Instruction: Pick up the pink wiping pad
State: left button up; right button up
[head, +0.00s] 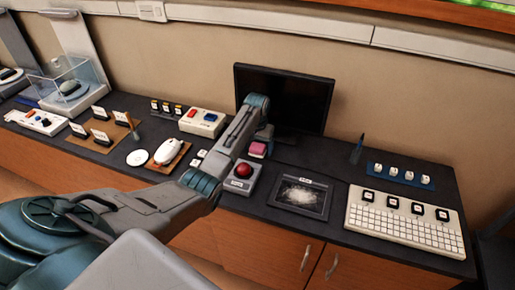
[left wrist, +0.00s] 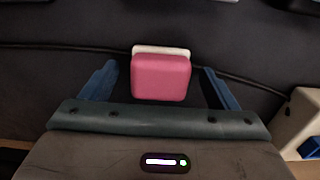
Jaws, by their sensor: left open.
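The pink wiping pad (head: 258,149) lies on the dark counter in front of the black monitor, partly hidden by my left arm in the head view. In the left wrist view the pink pad (left wrist: 160,77) has a pale strip along its far edge. My left gripper (left wrist: 160,82) is open, with one blue finger on each side of the pad and a gap on both sides. In the head view my left gripper (head: 261,134) is near the pad, mostly hidden behind its own wrist. My right gripper is not in view.
The black monitor (head: 285,97) stands close behind the pad. A red trackball (head: 243,171), a dark tray (head: 300,196) and a white keyboard (head: 405,222) are nearer the front edge. A thin cable (left wrist: 40,46) runs across the counter beside the pad.

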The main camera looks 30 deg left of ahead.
aim_at(257, 146)
pick_arm(q)
jog(key=shift+f, duration=0.2)
jog(key=c, duration=1.1)
jog(key=shift+o, duration=0.2)
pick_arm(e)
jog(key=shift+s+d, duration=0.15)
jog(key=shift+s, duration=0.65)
pick_arm(q)
jog(key=shift+r, duration=0.1)
